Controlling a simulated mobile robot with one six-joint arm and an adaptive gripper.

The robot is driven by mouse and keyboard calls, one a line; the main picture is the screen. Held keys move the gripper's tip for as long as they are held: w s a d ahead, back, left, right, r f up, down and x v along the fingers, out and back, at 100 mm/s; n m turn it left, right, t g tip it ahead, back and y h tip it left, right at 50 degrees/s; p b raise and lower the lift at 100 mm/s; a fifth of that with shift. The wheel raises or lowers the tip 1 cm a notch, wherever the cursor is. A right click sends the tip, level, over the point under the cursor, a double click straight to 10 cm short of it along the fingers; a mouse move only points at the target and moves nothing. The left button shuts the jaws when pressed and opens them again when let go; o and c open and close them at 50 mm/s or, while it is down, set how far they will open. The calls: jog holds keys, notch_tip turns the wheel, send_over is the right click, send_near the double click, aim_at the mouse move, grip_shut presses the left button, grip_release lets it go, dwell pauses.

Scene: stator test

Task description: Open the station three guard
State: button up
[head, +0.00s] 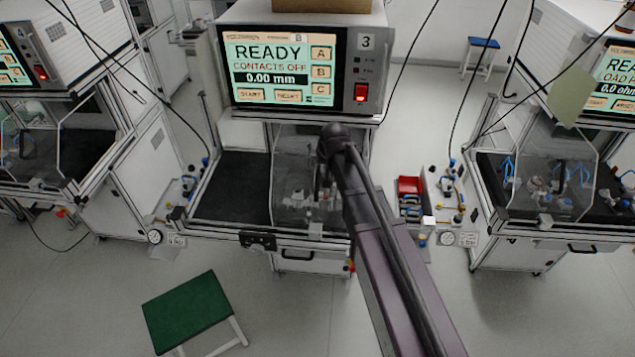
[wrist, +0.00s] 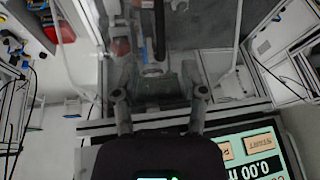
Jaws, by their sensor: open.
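The station three (head: 366,42) unit stands in the middle of the head view, its screen (head: 279,70) reading READY, CONTACTS OFF, 0.00 mm. Its clear guard (head: 290,165) stands over the right part of the bay, with metal parts visible behind it. The left part of the bay is uncovered. My arm reaches in from the lower right and hides the guard's right side. In the wrist view my gripper (wrist: 160,97) is open and empty, its two fingers well apart. Clear panelling and a dark bar (wrist: 159,32) show beyond the fingers. I cannot tell whether the fingers touch the guard.
A black mat (head: 232,186) lies in the bay's left part. A green stool (head: 186,310) stands on the floor in front. Similar stations stand left and right. A red bin (head: 410,187) and small fittings sit right of station three. Black cables hang from above.

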aim_at(318, 183)
jog(key=shift+f, duration=0.2)
jog(key=b+x, duration=1.2)
jog(key=x, duration=0.1)
jog(key=shift+w+f+b, duration=0.1)
jog(key=shift+f+b, duration=0.1)
jog(key=shift+b, duration=0.1)
dwell(0.4)
grip_shut()
dwell(0.3)
